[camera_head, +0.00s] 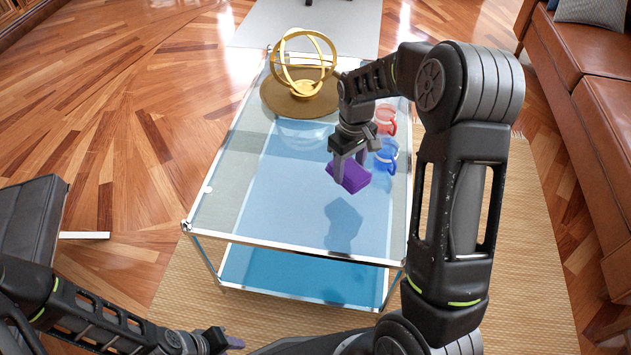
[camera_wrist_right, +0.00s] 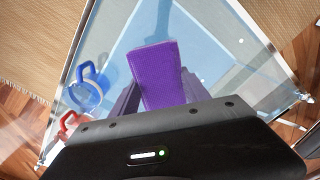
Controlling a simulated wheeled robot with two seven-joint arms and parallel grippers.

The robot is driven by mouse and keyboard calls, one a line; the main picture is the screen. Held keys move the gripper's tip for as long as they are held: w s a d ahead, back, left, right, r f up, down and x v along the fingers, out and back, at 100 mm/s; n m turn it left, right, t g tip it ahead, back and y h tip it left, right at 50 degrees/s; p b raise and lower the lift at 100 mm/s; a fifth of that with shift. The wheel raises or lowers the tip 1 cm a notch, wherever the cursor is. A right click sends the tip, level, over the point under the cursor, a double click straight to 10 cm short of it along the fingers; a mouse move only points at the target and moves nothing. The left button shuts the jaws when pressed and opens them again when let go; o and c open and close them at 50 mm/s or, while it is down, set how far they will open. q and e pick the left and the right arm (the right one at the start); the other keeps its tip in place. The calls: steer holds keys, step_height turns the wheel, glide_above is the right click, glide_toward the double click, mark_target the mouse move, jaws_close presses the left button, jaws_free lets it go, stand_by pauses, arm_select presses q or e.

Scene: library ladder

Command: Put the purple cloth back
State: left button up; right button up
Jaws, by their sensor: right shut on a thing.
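The purple cloth (camera_head: 350,178) is a small folded block held in my right gripper (camera_head: 349,160), above the glass table (camera_head: 290,215). It also shows in the right wrist view (camera_wrist_right: 158,75), between the fingers of the right gripper (camera_wrist_right: 155,95). The right gripper is shut on it and points down. A dark reflection or shadow lies on the glass nearer the front edge. My left gripper (camera_head: 228,342) is low at the bottom of the head view, away from the table; its jaws are too small and partly hidden to read.
A blue mug (camera_head: 386,155) and a red mug (camera_head: 385,120) stand on the glass just right of the right gripper. A gold ring ornament (camera_head: 303,75) stands on a round brown mat (camera_head: 284,100) at the back. The table's front and left are clear. A brown sofa (camera_head: 590,90) is at the right.

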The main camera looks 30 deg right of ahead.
steer(key=w+a+r+m, duration=0.1)
steer(key=w+a+r, duration=0.1)
steer(key=a+r, duration=0.6)
steer(key=w+a+r+m, duration=0.1)
steer(key=w+a+r, duration=0.1)
steer(key=a+r, duration=0.5)
steer(key=shift+w+a+r+m, duration=0.3)
steer(key=shift+a+r, duration=0.05)
steer(key=shift+r, duration=0.35)
